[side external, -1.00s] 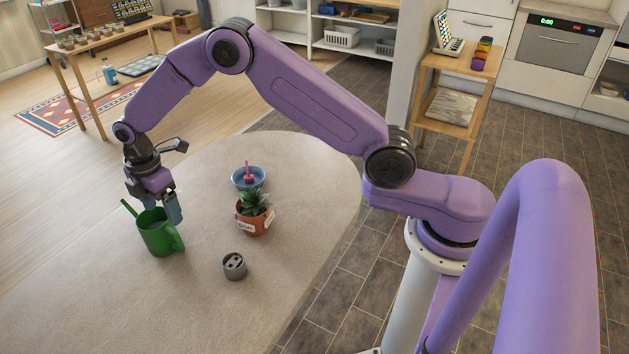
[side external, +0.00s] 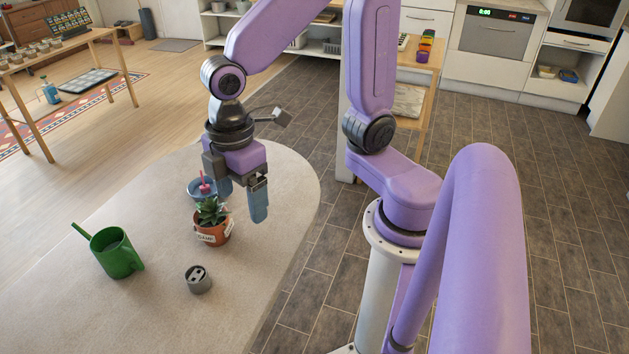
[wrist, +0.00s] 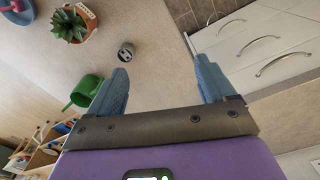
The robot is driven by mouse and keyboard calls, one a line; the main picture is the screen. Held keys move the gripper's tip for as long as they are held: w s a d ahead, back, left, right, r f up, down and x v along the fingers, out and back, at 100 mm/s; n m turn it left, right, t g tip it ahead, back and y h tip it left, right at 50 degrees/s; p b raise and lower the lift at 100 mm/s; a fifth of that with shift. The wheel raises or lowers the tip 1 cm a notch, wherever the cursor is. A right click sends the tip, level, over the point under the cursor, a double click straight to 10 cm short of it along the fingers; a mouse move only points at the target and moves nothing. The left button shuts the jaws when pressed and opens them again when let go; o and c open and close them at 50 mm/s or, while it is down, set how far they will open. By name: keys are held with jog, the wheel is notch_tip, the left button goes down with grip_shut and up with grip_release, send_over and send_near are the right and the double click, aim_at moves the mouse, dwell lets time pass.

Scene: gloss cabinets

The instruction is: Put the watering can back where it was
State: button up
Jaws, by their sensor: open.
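The green watering can (side external: 117,254) stands upright on the table, toward its left side, with its spout pointing up and left. It also shows in the wrist view (wrist: 86,91), left of the fingers. My gripper (side external: 243,203) is open and empty, above the table to the right of the can and apart from it. Its two blue fingers (wrist: 163,88) are spread wide in the wrist view. In the side view the fingers are near the potted plant (side external: 212,221); I cannot tell whether they touch it.
The plant's terracotta pot bears a label. A blue dish (side external: 199,190) with a pink-red object is behind it. A small grey cylinder (side external: 198,279) stands in front of the plant. The table (side external: 160,318) is bare around the can and at its near left.

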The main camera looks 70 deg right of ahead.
jog(key=s+d+m, duration=0.1)
jog(key=s+d, duration=0.6)
jog(key=s, duration=0.3)
jog(key=shift+s+d, duration=0.2)
dwell(0.7)
